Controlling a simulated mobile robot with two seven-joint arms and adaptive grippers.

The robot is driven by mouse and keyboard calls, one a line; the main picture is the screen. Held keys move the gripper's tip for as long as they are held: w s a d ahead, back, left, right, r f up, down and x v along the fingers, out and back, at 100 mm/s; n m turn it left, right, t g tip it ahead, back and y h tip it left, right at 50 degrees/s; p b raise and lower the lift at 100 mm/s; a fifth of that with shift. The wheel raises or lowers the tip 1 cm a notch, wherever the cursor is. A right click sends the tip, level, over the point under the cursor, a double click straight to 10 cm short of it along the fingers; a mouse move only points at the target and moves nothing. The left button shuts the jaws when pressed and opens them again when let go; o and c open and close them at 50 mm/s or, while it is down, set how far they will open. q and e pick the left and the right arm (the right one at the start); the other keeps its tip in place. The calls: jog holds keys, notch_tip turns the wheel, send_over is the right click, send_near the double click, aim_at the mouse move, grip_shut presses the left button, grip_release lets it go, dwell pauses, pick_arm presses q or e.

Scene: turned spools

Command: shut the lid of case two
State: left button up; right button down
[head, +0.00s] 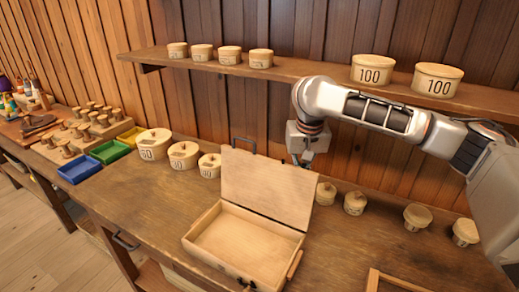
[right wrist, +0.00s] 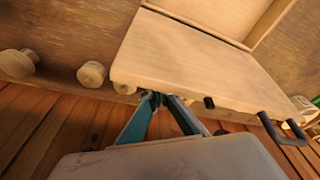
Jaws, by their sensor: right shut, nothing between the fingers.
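An open wooden case (head: 247,243) stands on the bench, its inside empty as far as I see. Its lid (head: 265,188) stands up at the back, leaning slightly away, with a dark handle on its top edge; it fills much of the right wrist view (right wrist: 190,58). I see no number on the case. My right gripper (head: 303,162) points down behind the lid's top edge, right of the lid's handle. In the right wrist view its teal fingers (right wrist: 163,98) are shut and empty, right at the lid's edge; contact cannot be told. My left gripper is out of view.
A shelf (head: 300,76) with boxes runs above. A wooden frame (head: 374,281) lies at the front right.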

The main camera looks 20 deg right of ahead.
jog(key=shift+s+a+f, duration=0.1)
jog(key=shift+s+a, duration=0.7)
jog(key=shift+a, duration=0.1)
jog(key=shift+s+a+f, duration=0.15)
jog(key=shift+s+a, duration=0.8)
jog(key=shift+a, duration=0.1)
jog(key=shift+s+a, duration=0.55)
jog(key=shift+a, duration=0.1)
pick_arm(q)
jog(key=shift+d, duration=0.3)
pick_arm(e)
jog(key=shift+w+d, duration=0.1)
jog(key=shift+w, duration=0.05)
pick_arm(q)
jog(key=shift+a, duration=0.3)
pick_arm(e)
jog(key=shift+w+r, duration=0.1)
jog(key=shift+r, duration=0.2)
jog(key=w+d+v, duration=0.1)
jog(key=v, duration=0.7)
send_over(292, 189)
jog(key=s+a, duration=0.1)
jog(key=s, duration=0.1)
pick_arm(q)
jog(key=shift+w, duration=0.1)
pick_arm(e)
jog(key=shift+w+a, duration=0.1)
jog(key=shift+w, duration=0.15)
